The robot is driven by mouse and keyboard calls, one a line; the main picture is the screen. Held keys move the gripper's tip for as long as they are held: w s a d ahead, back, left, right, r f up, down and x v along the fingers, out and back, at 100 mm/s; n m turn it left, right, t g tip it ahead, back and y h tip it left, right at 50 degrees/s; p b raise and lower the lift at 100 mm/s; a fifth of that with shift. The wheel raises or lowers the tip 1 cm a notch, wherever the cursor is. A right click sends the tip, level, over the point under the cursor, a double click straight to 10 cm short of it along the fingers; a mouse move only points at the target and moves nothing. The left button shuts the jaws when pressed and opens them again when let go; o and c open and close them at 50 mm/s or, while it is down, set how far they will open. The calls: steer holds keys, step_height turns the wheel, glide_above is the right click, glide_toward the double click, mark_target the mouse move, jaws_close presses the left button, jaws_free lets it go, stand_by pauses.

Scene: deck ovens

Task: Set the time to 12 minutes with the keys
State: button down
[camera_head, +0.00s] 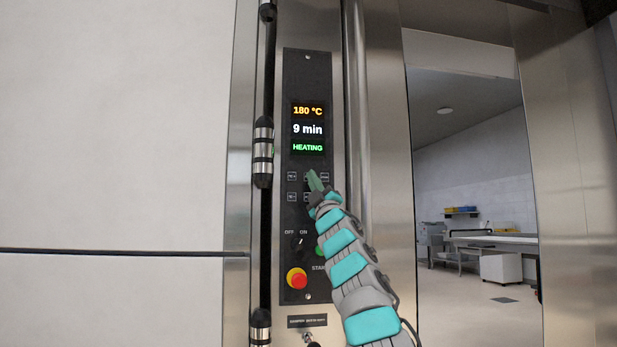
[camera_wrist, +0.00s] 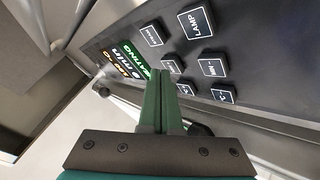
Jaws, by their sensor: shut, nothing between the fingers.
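The control panel (camera_head: 307,75) has a display (camera_head: 308,129) reading 180 °C, 9 min and HEATING. Below it are two rows of small black keys, among them the upper left key (camera_head: 292,176) and the lower left key (camera_head: 292,196). My gripper (camera_head: 314,180) is shut and empty, its tips in front of the key block, hiding part of it. In the wrist view the gripper (camera_wrist: 161,78) points at the panel beside several keys, including a MIN key (camera_wrist: 212,65) and the LAMP key (camera_wrist: 197,22). Whether the tips touch a key cannot be told.
Below the keys are an OFF/ON switch (camera_head: 300,243) and a red stop button (camera_head: 297,278). A green START button (camera_head: 320,250) is partly behind my arm. A vertical steel handle bar (camera_head: 357,120) stands close on the panel's right. The room opens at the right.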

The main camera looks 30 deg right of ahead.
steer(key=shift+w+d+p, duration=0.1)
steer(key=shift+w+p, duration=0.3)
stand_by(0.7)
stand_by(0.3)
steer(key=shift+s+f+h+b, duration=0.2)
steer(key=shift+s+h+b, duration=0.15)
steer(key=shift+b, duration=0.15)
steer(key=shift+s+a+r, duration=0.15)
steer(key=shift+s+a, duration=0.1)
steer(key=shift+s, duration=0.2)
steer(key=shift+w, duration=0.15)
steer(key=shift+w+d+r, duration=0.1)
steer(key=shift+w, duration=0.15)
